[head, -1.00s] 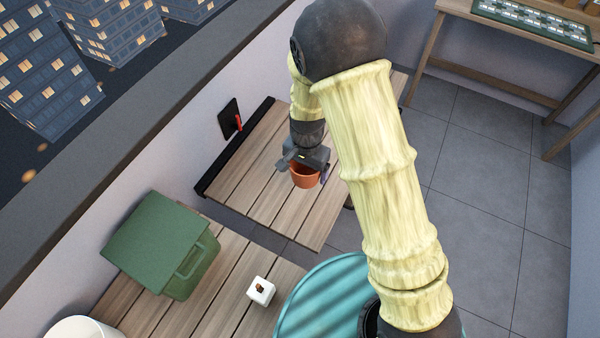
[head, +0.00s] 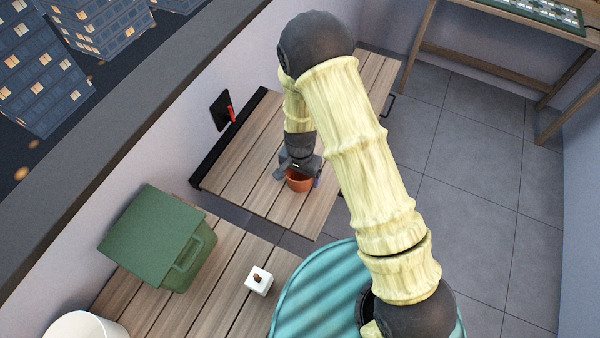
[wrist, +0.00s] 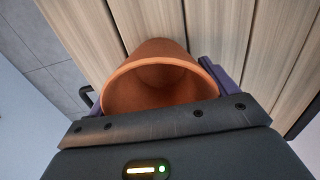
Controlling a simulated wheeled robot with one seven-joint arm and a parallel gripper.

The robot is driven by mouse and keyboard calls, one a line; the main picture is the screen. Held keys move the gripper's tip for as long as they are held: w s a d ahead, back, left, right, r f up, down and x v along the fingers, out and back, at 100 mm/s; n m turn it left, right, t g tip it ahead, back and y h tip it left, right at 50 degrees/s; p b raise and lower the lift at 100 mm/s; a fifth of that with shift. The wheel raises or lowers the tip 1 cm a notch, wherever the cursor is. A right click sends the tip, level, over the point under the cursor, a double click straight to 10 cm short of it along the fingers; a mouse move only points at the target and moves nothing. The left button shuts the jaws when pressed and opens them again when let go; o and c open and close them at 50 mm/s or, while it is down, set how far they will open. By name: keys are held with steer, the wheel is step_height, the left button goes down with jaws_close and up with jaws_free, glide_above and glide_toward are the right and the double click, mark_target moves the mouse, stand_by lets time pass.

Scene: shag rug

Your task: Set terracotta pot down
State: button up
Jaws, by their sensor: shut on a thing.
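The terracotta pot (head: 299,182) is an orange-brown, open-topped pot, held at the end of my arm over the farther slatted wooden table (head: 238,178). My gripper (head: 300,176) is shut on the pot. In the wrist view the pot (wrist: 150,75) sits between the purple fingers of my gripper (wrist: 155,90), its open mouth toward the camera and empty as far as I see. The dark gripper body hides its near side. I cannot tell whether the pot's base touches the boards.
A green lidded box (head: 158,240), a small white block (head: 259,280) and a white round container (head: 85,327) stand on the nearer wooden surface. A black panel with a red item (head: 222,110) is by the wall. Boards around the pot look clear.

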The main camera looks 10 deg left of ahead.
steer(key=o, duration=0.9)
steer(key=shift+o, duration=0.2)
step_height(320, 180, up, 12)
steer(key=shift+b, duration=0.3)
steer(key=shift+r, duration=0.1)
stand_by(0.3)
